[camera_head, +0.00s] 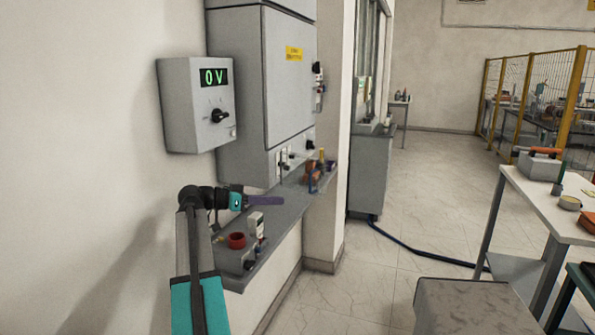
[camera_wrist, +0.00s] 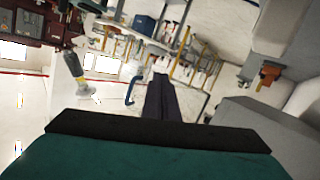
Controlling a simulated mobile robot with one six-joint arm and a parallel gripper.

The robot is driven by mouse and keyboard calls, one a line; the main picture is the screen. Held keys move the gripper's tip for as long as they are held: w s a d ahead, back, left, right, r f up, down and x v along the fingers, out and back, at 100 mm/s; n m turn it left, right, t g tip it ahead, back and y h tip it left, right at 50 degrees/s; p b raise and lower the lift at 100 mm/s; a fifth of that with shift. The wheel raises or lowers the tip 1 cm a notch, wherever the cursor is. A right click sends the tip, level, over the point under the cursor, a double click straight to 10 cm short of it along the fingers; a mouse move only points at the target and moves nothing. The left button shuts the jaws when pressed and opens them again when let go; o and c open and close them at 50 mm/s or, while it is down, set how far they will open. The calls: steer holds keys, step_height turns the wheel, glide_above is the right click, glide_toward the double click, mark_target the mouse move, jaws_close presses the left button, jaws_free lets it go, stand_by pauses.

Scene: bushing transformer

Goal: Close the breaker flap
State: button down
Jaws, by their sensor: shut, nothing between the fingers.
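My gripper (camera_head: 280,201) is shut and empty, its purple fingers pointing right above the grey ledge, just below the wall cabinet. In the wrist view its dark fingers (camera_wrist: 161,85) are together in the middle, with nothing between them. The grey cabinet (camera_head: 292,80) has a lower panel with small breakers and switches (camera_head: 284,158). A faint clear pane seems to stand out there, which may be the breaker flap; its edges and exact angle are too small to tell. My gripper is apart from the panel, below and to its left.
A grey box reading 0 V (camera_head: 197,105) hangs left of the cabinet. The grey ledge (camera_head: 283,222) holds a red roll (camera_head: 236,240), a white device (camera_head: 256,223) and orange and blue items. A white table (camera_head: 545,203) stands right. The floor between is mostly clear.

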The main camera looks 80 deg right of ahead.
steer(key=w+a+r+m+g+p, duration=0.2)
steer(key=w+a+r+m, duration=0.1)
steer(key=a+r, duration=0.3)
steer(key=shift+w+m+g+y+p, duration=0.35)
steer(key=shift+w+m+g+y, duration=0.05)
steer(key=shift+w, duration=0.5)
steer(key=shift+w, duration=0.1)
steer(key=shift+d, duration=0.1)
steer(key=p+x, duration=0.4)
steer(key=x, duration=1)
